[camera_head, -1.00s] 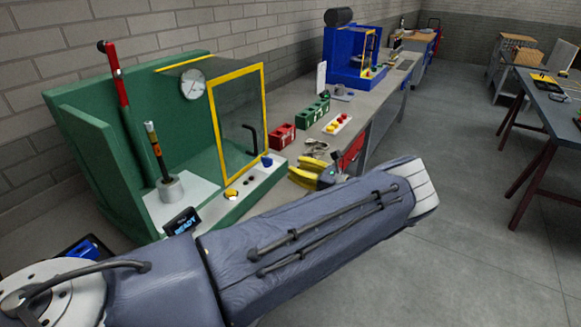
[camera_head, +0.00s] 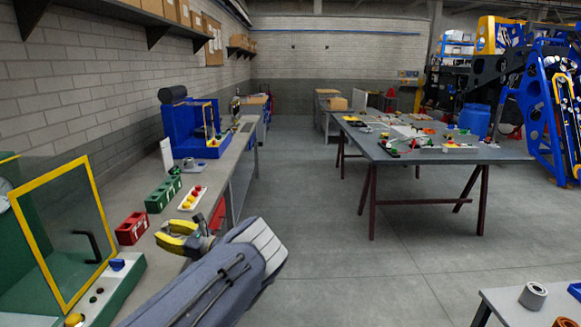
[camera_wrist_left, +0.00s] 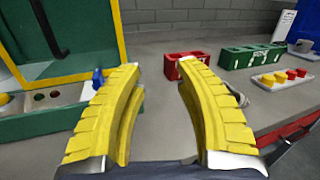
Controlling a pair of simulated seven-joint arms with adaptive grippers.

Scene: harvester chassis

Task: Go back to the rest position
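My left gripper (camera_head: 178,239) has yellow ribbed fingers and hangs over the grey bench at the lower left in the head view. My grey-blue left forearm lies across the lower part of that view. In the left wrist view the two fingers (camera_wrist_left: 160,95) stand apart, with bare bench between them and nothing held. The green machine with a yellow-framed clear door (camera_head: 62,240) is left of the gripper. My right gripper is not in any view.
A red block (camera_head: 131,229), a green block (camera_head: 163,194) and a white tray with red and yellow pieces (camera_head: 191,198) are on the bench beyond the gripper. A blue machine (camera_head: 190,130) stands farther back. A dark table (camera_head: 420,152) is right; the floor between is clear.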

